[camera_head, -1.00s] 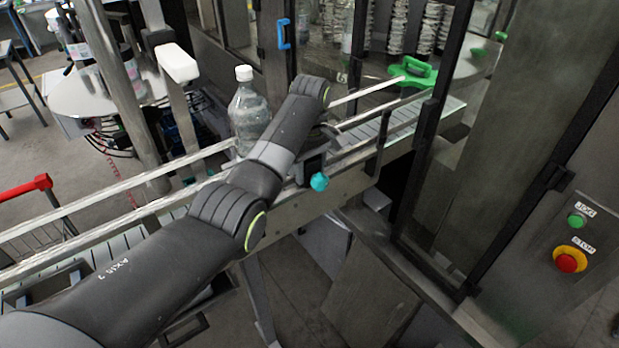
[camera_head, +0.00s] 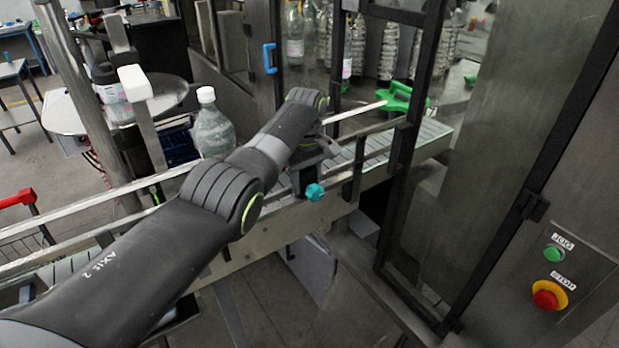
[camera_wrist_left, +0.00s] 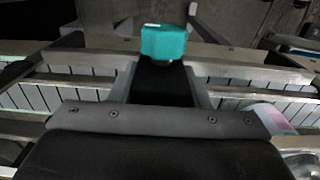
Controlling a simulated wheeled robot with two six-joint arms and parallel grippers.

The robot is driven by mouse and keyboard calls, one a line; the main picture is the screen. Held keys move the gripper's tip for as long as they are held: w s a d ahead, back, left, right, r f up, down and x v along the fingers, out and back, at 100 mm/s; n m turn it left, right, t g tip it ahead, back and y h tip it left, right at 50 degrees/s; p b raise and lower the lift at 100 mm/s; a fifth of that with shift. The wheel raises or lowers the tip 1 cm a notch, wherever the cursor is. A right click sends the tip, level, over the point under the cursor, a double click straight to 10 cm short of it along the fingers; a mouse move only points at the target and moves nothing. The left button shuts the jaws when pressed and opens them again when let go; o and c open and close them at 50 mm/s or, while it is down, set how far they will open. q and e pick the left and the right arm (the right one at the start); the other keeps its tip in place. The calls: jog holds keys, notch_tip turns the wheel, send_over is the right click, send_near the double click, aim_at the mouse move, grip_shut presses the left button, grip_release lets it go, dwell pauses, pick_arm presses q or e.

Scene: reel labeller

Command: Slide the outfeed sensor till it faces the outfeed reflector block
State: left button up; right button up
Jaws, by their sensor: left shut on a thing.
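The outfeed sensor, a dark block (camera_head: 298,183) with a teal knob (camera_head: 315,192), sits at the near side of the conveyor. In the left wrist view its black body (camera_wrist_left: 162,86) and teal knob (camera_wrist_left: 164,43) show clearly. My left gripper (camera_wrist_left: 162,82) is shut on the sensor, with one finger on each side of the black body. In the head view the left wrist hides part of the sensor. I cannot make out the outfeed reflector block with certainty. My right gripper is not in view.
A clear bottle (camera_head: 212,130) with a white cap stands on the conveyor left of my arm. A dark upright post (camera_head: 357,172) stands on the near rail just right of the sensor. A green star-shaped part (camera_head: 402,97) and the machine's door frame (camera_head: 410,140) lie farther right.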

aim_at(308, 169)
pick_arm(q)
jog(key=o, duration=1)
jog(key=shift+o, duration=2)
jog(key=shift+d, duration=0.15)
jog(key=shift+w+d, duration=0.1)
jog(key=shift+d, duration=0.05)
jog(key=shift+r, duration=0.3)
notch_tip(308, 169, up, 8)
jog(key=b, duration=0.3)
notch_tip(308, 169, up, 4)
jog(key=shift+r+p, duration=0.1)
jog(key=shift+p, duration=0.6)
jog(key=shift+r+p, duration=2.3)
jog(key=shift+p, duration=0.3)
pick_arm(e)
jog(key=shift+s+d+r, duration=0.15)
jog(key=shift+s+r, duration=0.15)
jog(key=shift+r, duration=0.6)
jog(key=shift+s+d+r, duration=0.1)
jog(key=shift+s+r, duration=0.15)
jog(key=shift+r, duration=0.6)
